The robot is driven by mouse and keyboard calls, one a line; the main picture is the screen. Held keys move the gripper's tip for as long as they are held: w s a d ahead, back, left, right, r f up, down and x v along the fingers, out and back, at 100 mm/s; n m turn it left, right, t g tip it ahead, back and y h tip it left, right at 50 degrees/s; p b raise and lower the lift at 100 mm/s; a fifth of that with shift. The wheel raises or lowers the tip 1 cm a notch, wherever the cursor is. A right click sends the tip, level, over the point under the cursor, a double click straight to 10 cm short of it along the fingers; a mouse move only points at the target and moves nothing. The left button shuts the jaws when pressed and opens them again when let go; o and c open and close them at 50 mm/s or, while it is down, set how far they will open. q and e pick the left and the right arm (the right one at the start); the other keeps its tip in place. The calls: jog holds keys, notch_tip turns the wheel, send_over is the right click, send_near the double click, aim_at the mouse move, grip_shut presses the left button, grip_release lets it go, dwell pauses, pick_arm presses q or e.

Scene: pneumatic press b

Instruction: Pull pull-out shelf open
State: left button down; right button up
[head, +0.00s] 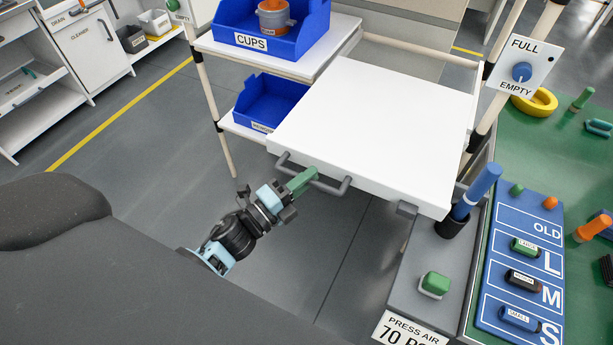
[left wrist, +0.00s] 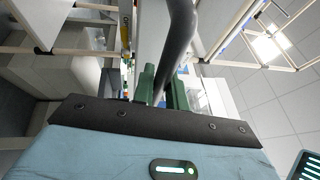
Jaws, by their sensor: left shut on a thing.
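The pull-out shelf (head: 385,115) is a flat white board in the rack, and it juts out toward me past the blue bins on its left. A dark grey bar handle (head: 337,191) is fixed along its front edge. My left gripper (head: 304,180), with green fingers, is shut on this handle left of its middle. In the left wrist view the grey handle bar (left wrist: 181,35) runs down between the green fingers (left wrist: 164,88). The fingers partly hide the bar. My right gripper is in neither view.
Blue bins stand on white shelves left of the board, one labelled CUPS (head: 262,42) and one lower (head: 250,112). A grey panel with a green button (head: 435,284) and a blue tool board (head: 520,255) lie close at right. The floor in front of the handle is clear.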

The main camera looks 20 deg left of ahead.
pick_arm(q)
jog(key=c, duration=1.4)
grip_release()
jog(key=b+v, duration=0.1)
jog(key=v, duration=0.6)
jog(key=shift+s+a, duration=0.2)
jog(key=shift+s, duration=0.1)
jog(key=shift+f, duration=0.1)
